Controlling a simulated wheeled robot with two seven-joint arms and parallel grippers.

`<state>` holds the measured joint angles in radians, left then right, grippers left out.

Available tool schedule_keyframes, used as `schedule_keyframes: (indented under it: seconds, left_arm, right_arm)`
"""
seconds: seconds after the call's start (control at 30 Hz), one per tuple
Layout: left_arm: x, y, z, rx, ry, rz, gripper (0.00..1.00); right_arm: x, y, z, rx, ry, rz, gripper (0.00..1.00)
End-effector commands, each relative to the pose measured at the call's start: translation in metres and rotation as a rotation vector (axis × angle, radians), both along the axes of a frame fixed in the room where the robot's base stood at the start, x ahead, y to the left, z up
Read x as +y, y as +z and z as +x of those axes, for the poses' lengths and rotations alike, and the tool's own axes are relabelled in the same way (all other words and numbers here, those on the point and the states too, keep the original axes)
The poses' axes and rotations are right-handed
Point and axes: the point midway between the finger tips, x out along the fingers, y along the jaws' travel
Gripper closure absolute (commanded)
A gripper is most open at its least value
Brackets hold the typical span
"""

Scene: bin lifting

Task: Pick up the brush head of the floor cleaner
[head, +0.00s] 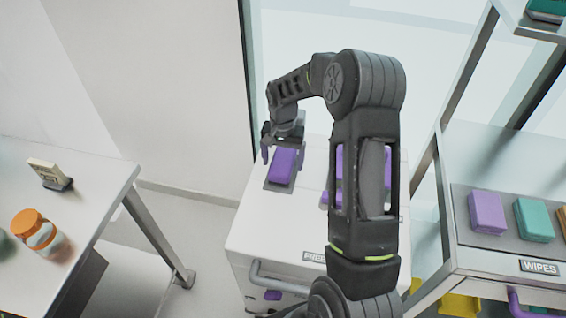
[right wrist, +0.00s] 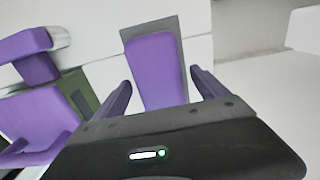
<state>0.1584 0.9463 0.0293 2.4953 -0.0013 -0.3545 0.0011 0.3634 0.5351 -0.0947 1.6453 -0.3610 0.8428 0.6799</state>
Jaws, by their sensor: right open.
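A purple oblong block (head: 284,163), which looks like the brush head, lies on a grey pad on top of a white cabinet. It also shows in the right wrist view (right wrist: 156,66). My right gripper (head: 281,147) is open just over the block. In the right wrist view its purple fingers stand apart, one on each side of the block's near end. I cannot tell whether they touch it. Another purple object (right wrist: 36,128) lies to the left in that view; my arm partly hides purple parts in the head view. My left gripper is out of view.
The white cabinet (head: 265,235) has a front handle (head: 275,283). A table (head: 95,190) at left holds an orange-capped jar (head: 35,229) and a small beige device (head: 48,174). A rack at right holds lilac (head: 487,211) and teal (head: 534,219) packs.

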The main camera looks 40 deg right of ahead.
Motion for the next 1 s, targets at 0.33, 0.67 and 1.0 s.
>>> schedule_keyframes:
  seconds: [0.33, 0.67, 1.0]
  left_arm:
    - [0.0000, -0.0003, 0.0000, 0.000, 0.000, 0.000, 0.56]
    - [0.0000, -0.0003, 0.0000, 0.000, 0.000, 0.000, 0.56]
    - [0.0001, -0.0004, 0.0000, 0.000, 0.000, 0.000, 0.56]
  right_arm:
    - [-0.0002, 0.0002, 0.0000, -0.001, 0.000, -0.001, 0.16]
    - [-0.0004, 0.0004, 0.0000, -0.001, -0.001, -0.001, 0.26]
    - [-0.0003, 0.0004, 0.0000, 0.000, -0.001, 0.000, 0.54]
